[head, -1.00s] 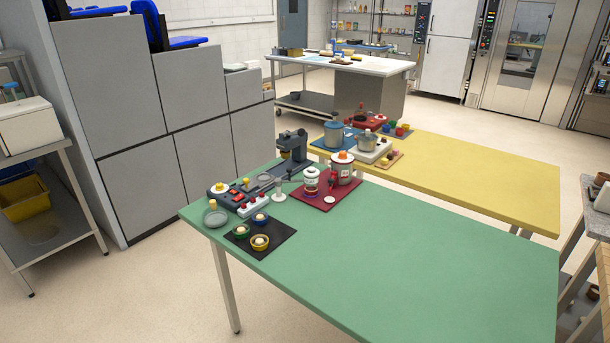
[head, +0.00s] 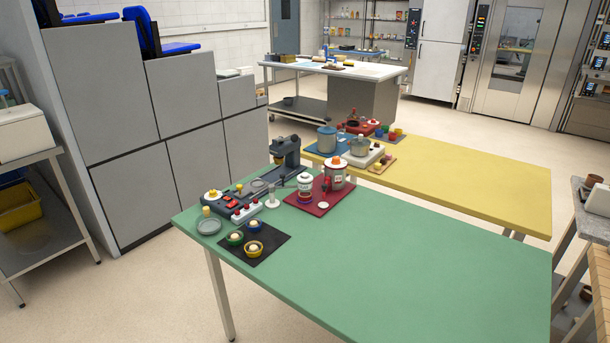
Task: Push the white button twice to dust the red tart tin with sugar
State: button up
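On the green table (head: 410,255), a dark grey machine (head: 228,201) carries red switches and a white round part with an orange top (head: 212,194), possibly the white button; I cannot tell for sure. A black mat (head: 272,240) holds a green tin (head: 235,238), a blue tin (head: 254,226) and a yellow tin (head: 253,248), each with something pale inside. I cannot make out a red tart tin among them. My gripper is not in view.
A white block with red buttons (head: 246,211) and a grey dish (head: 208,226) stand near the mat. A red tray (head: 322,209) holds a white jar (head: 305,189) and a canister (head: 335,174). The green table's right side is clear. A yellow table (head: 480,187) stands behind.

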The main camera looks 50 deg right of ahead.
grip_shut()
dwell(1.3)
